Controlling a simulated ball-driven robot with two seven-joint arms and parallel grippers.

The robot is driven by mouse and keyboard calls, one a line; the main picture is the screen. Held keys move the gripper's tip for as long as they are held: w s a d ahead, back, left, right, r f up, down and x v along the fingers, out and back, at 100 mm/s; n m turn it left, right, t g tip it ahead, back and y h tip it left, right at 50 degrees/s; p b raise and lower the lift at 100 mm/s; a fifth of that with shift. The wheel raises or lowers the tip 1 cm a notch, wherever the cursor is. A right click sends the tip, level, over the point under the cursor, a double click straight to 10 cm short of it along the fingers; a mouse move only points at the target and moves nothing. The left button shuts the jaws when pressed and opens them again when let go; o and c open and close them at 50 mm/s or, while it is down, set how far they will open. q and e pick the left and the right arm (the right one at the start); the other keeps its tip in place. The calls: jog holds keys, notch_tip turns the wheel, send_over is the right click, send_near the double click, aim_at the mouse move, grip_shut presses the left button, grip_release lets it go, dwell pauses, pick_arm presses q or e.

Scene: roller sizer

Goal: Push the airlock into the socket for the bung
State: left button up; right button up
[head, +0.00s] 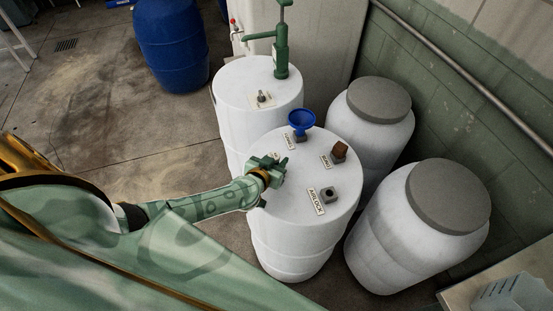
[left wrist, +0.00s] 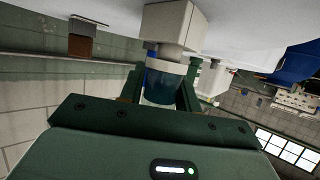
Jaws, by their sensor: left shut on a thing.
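My left gripper (head: 268,172) is over the left part of the white drum's top (head: 300,205) in the head view. In the left wrist view its fingers (left wrist: 163,92) are shut on a translucent, bluish cylinder, seemingly the airlock (left wrist: 162,83). A pale block (left wrist: 176,25) stands right at the cylinder's end; I cannot tell whether the cylinder is inside it. A grey socket with a dark hole (head: 329,194) sits beside a label reading AIRLOCK (head: 316,202). A brown plug (head: 340,149) sits in another block, also showing in the left wrist view (left wrist: 80,47). My right gripper is not in view.
A blue funnel (head: 301,120) stands at the back of the drum top. Behind is another white drum with a green pump (head: 281,55). Two grey-lidded drums (head: 448,195) (head: 378,98) stand to the right. A blue drum (head: 172,42) stands back left.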

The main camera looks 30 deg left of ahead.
pick_arm(q)
jog(key=shift+f+b, duration=0.3)
jog(key=shift+f, duration=0.25)
jog(key=o, duration=1)
jog(key=shift+o, duration=0.2)
jog(key=p+v, duration=0.3)
jog(key=v, duration=0.3)
jog(key=shift+r, duration=0.2)
jog(key=p+v, duration=0.2)
jog(key=v, duration=0.8)
jog(key=shift+s+p, duration=0.2)
jog(key=shift+p, duration=0.15)
jog(key=shift+f, duration=0.2)
